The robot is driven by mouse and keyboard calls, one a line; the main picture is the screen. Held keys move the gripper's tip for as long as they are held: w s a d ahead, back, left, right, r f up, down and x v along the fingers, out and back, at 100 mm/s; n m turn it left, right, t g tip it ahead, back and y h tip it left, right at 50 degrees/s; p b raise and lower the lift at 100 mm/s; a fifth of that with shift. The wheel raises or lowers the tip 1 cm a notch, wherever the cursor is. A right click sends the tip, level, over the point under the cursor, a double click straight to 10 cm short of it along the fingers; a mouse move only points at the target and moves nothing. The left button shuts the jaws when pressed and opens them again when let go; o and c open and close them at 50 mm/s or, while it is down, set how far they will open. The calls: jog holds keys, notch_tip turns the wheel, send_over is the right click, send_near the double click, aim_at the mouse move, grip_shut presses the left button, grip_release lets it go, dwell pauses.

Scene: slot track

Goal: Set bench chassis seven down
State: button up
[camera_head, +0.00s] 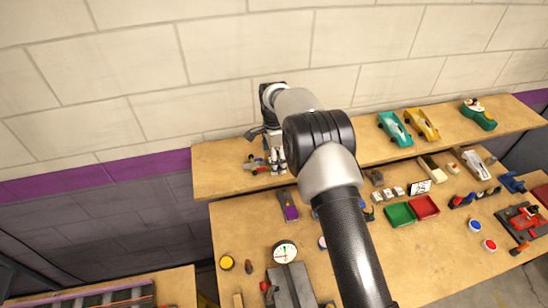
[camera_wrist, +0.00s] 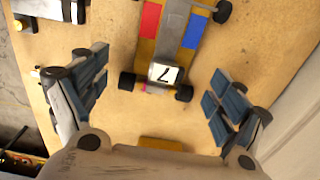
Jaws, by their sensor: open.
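Bench chassis seven (camera_wrist: 172,40) is a yellowish body with a grey strip, red and blue blocks, dark wheels and a white tag marked 7. In the wrist view it rests on a wooden surface, its tagged end between my fingers. My gripper (camera_wrist: 158,76) is open, with one padded finger on each side and visible gaps to the chassis. In the head view my gripper (camera_head: 274,158) is low over the left end of the upper shelf. A small red and blue part of the chassis (camera_head: 257,163) shows beside it; my arm hides the rest.
The upper shelf (camera_head: 225,178) also bears a teal car (camera_head: 394,128), a yellow car (camera_head: 422,124) and a green car (camera_head: 478,113) at right. The lower bench holds a round dial (camera_head: 285,252), a green tray (camera_head: 400,214) and a red tray (camera_head: 424,207). A brick wall stands behind.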

notch_tip(320, 180, up, 12)
jog(key=shift+r, duration=0.25)
dwell(0.4)
jog(key=s+d+r+n+t, duration=0.1)
jog(key=s+d+r+n, duration=0.2)
jog(key=s+d+r, duration=0.35)
jog(key=s+d+r+n+t, duration=0.1)
jog(key=s+d+r+n, duration=0.25)
jog(key=s+r, duration=0.65)
jog(key=s+d+r+n+t, duration=0.1)
jog(key=s+d+r+n, duration=0.1)
jog(key=s, duration=0.3)
jog(key=s+d+r+n, duration=0.2)
jog(key=s, duration=0.4)
jog(key=s+d+f+n+t, duration=0.1)
jog(key=s+f+n, duration=0.3)
jog(key=s, duration=1)
notch_tip(320, 180, down, 3)
jog(key=shift+d+r+t, duration=0.2)
jog(key=shift+d+t, duration=0.1)
jog(key=shift+d, duration=0.25)
